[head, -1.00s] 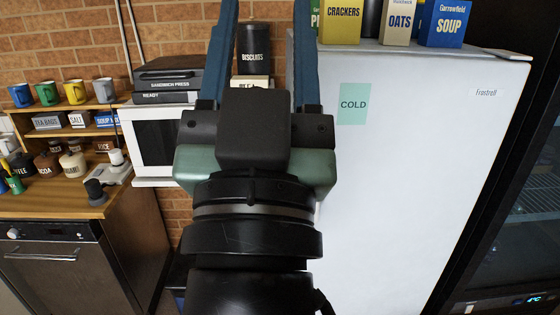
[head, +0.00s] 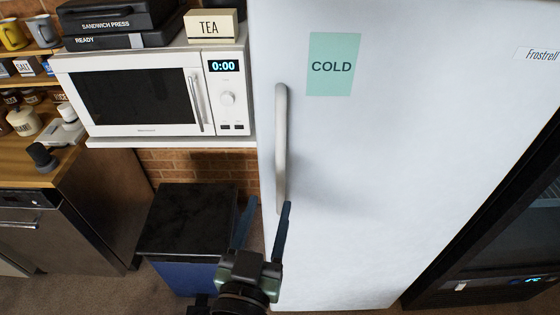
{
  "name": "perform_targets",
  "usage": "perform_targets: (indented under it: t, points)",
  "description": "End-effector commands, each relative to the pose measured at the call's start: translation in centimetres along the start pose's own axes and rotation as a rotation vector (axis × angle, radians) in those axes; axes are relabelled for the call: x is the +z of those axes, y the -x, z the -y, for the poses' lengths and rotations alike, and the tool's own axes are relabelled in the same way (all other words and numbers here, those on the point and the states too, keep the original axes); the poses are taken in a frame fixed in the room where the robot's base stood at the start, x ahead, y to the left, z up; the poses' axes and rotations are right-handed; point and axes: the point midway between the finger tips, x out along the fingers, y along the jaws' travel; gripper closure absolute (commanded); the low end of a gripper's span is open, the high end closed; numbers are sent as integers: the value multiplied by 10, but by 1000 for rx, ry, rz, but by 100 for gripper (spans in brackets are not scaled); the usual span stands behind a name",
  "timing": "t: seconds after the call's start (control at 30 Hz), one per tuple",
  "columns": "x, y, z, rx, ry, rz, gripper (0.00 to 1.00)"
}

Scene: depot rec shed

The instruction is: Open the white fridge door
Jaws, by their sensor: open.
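The white fridge (head: 390,170) stands upright at the right of centre, its door shut. It bears a green COLD sign (head: 332,65) and the name Frostrell. Its long pale vertical handle (head: 281,150) is on the left side of the door. My gripper (head: 264,208) is low in the picture, in front of the handle's lower end. Its two blue fingers are apart and point upward, one on each side of the handle's line. The right fingertip overlaps the handle's bottom end in the picture; I cannot tell whether they touch.
A white microwave (head: 150,90) on a shelf is left of the fridge, with a TEA box (head: 211,26) on top. Below is a blue bin with a black lid (head: 187,222). A dark glass-front cooler (head: 520,225) stands close on the right. A wooden counter (head: 50,175) is at left.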

Motion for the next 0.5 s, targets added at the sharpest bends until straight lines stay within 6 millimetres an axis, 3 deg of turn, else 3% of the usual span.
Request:
perform_targets:
  t: [0.3, 0.5]
  points:
    - [-4, -63, 0, 1, 1, -1, 48]
    - [-3, -89, 0, 1, 0, -1, 48]
